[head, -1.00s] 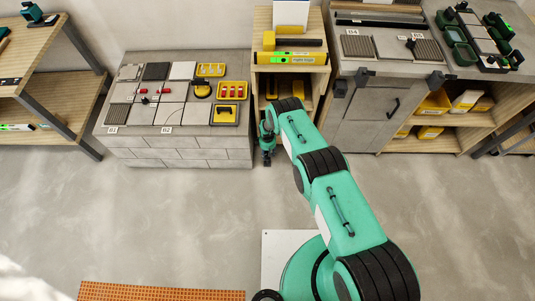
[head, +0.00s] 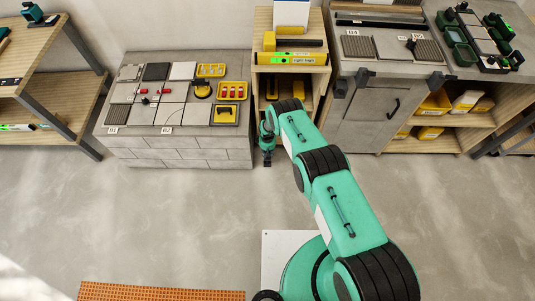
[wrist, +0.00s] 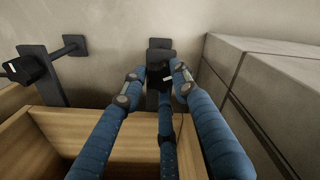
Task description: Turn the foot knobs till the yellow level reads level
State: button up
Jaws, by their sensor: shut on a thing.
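The yellow level (head: 290,58) lies along the front of the wooden shelf unit (head: 260,85). Its small display is lit green; the lettering is too small to read surely. My gripper (head: 267,158) hangs low at the unit's left side, beside the tiled bench. The fingers partly hide this knob. A second black foot knob (wrist: 22,69) with a white line sits free at the left, near a dark post.
The grey tiled bench (head: 180,150) stands close on the left of my gripper and shows as a grey block (wrist: 285,75) in the wrist view. A grey cabinet (head: 375,120) stands to the right. The floor (head: 130,215) in front is clear.

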jog(key=shift+s+d+f+m, duration=0.1)
jog(key=shift+s+m, duration=0.1)
jog(key=shift+m, duration=0.85)
jog(key=shift+s+d+f+m, duration=0.1)
jog(key=shift+s+m, duration=0.05)
jog(key=shift+m, duration=0.9)
jog(key=o, duration=1.1)
jog(key=shift+a, duration=0.1)
jog(key=shift+o, duration=0.2)
jog(key=shift+w, duration=0.1)
jog(key=shift+w+r, duration=0.1)
jog(key=shift+r, duration=0.05)
jog(key=shift+r, duration=0.1)
jog(key=shift+w+a+r, duration=0.1)
jog(key=shift+r, duration=0.6)
notch_tip(320, 180, up, 10)
jog(key=shift+r, duration=0.15)
